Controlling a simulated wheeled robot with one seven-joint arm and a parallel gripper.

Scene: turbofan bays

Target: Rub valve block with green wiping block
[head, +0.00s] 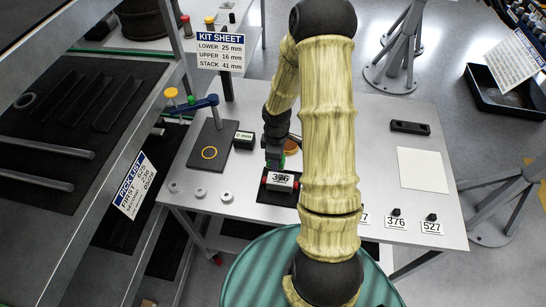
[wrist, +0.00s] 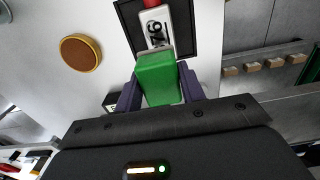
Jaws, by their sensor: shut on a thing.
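My gripper (wrist: 160,84) is shut on the green wiping block (wrist: 158,74), with a dark finger on either side of it. In the head view my gripper (head: 276,156) points down at the table, and only a sliver of green shows there. I cannot tell whether the two blocks touch.
Small round metal parts (head: 227,196) lie at the table's front left. A dark plate (head: 208,146) with a yellow ring lies at the left, beside a small display box (head: 243,139). An orange-brown disc (wrist: 81,53) lies nearby. White paper (head: 423,170) and number tags (head: 396,222) are at right.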

